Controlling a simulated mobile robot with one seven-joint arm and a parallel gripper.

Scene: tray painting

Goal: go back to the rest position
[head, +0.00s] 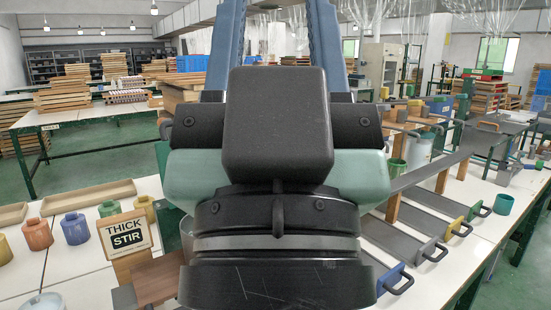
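My own arm fills the middle of the head view, with dark and pale green links close to the camera and two blue links rising out of the top of the picture. My gripper is not visible, so I cannot see whether it holds anything. The arm hides the middle of the white worktable (95,290).
On the left stand blue (75,228), orange (37,233) and other pots, a THICK STIR sign (125,235) and shallow wooden trays (88,196). On the right are grey trays (403,228) with coloured handled ends, wooden supports and a green cup (503,204).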

